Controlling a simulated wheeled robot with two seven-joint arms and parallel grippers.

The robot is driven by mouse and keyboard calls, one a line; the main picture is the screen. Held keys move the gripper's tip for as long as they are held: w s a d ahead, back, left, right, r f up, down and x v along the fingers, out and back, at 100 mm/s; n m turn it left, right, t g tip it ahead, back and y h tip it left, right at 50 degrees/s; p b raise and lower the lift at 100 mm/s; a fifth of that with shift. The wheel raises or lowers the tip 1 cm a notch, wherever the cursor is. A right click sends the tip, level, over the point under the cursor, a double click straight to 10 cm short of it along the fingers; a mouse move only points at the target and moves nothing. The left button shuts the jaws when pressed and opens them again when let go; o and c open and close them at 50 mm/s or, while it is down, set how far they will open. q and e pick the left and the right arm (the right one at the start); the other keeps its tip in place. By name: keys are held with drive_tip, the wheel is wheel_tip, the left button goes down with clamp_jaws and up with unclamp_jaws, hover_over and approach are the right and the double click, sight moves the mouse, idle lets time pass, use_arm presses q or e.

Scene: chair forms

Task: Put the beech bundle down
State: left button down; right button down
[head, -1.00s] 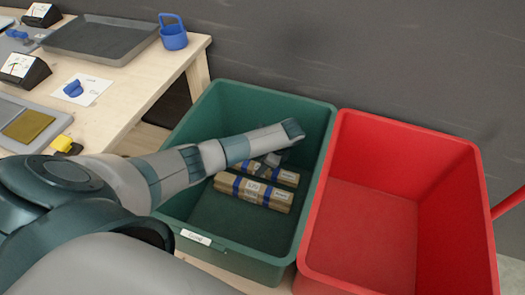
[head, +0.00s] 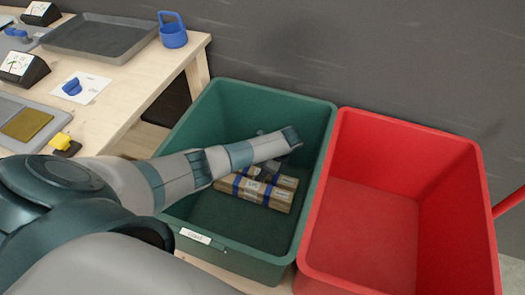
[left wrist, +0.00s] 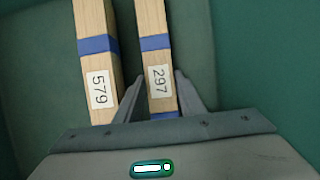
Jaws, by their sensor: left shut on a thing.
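My left gripper (left wrist: 158,95) is shut on a pale wooden bundle with blue bands, the beech bundle (left wrist: 153,22), whose label seems to read 297. Its fingers lie on either side of it. In the head view this bundle (head: 286,182) is low inside the green crate (head: 222,258), partly hidden by my left arm and gripper (head: 268,168). A similar bundle (head: 252,193), labelled 579 in the left wrist view (left wrist: 97,55), lies on the crate floor in front of it, nearly parallel. I cannot tell whether the held bundle touches the floor.
An empty red crate (head: 362,240) stands right beside the green one. At the left is a wooden table (head: 125,100) with a grey tray (head: 100,38), a blue holder (head: 173,33) and meters. The front of the green crate's floor is clear.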

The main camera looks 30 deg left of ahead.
use_arm(q)
drive_tip(key=c, duration=1.3)
unclamp_jaws()
drive_tip(key=shift+o, duration=0.6)
use_arm(e)
drive_tip(key=shift+s+f, duration=0.2)
drive_tip(key=shift+f, duration=0.1)
use_arm(q)
drive_tip(key=shift+r, duration=0.1)
drive_tip(key=shift+w+d+r, duration=0.1)
drive_tip(key=shift+d+r, duration=0.15)
drive_tip(key=shift+r, duration=0.3)
drive_tip(key=s+v, duration=0.1)
drive_tip(key=v, duration=0.9)
drive_tip(key=shift+w+d+r+p, duration=0.25)
drive_tip(key=shift+w+p, duration=0.15)
drive_tip(key=shift+w, duration=0.1)
use_arm(e)
drive_tip(key=shift+x, duration=1.15)
